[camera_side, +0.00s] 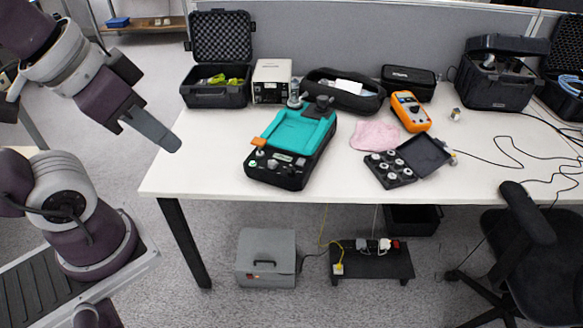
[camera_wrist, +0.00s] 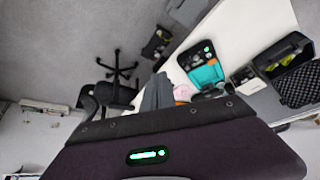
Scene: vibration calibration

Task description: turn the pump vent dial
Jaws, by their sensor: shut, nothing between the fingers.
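My gripper (camera_side: 172,143) is at the left in the side view, in the air beyond the table's left end. Its grey fingers are together with nothing between them; they also show in the wrist view (camera_wrist: 157,92). A black device with a teal top (camera_side: 298,130) stands on the table, right of my gripper and well apart from it. Its front panel carries a few small knobs, and an orange piece sits at its left edge. The device also shows in the wrist view (camera_wrist: 205,72). I cannot tell which part is the pump vent dial.
The white table (camera_side: 215,165) has bare surface at its left front. An open black case (camera_side: 218,92) and a white box (camera_side: 271,80) stand behind the device. A pink cloth (camera_side: 375,135), an orange meter (camera_side: 410,110) and an open black kit (camera_side: 392,170) lie to its right.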

